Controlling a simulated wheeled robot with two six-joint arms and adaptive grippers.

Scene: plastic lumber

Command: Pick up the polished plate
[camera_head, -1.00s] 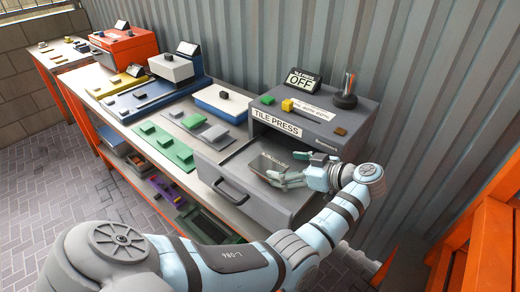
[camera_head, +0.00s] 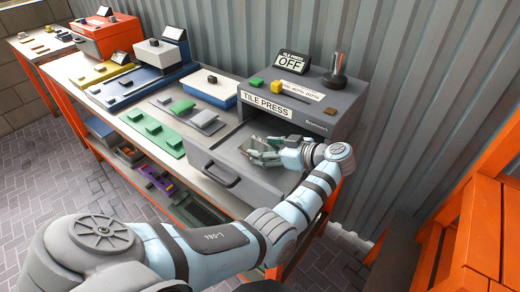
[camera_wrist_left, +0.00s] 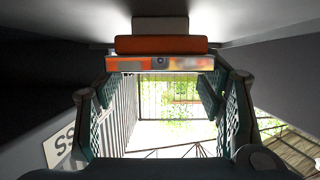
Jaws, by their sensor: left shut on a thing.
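The polished plate (camera_head: 256,143) is a small dark, shiny piece in the open drawer (camera_head: 218,160) of the grey tile press (camera_head: 318,118). My left gripper (camera_head: 262,154) reaches over the drawer from the right and is shut on the plate, whose far part shows past the fingers. The fingers hide much of the plate, and I cannot tell if it is clear of the drawer floor. In the left wrist view the two dark, textured fingers (camera_wrist_left: 165,110) stand apart, with a bright scene like a reflection between them. My right gripper is out of view.
The press has an OFF display (camera_head: 292,62) and a pen cup (camera_head: 334,80) on top. Green boards (camera_head: 150,133), a white-topped blue box (camera_head: 210,90) and other machines line the bench to the left. An orange frame (camera_head: 480,240) stands at the right.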

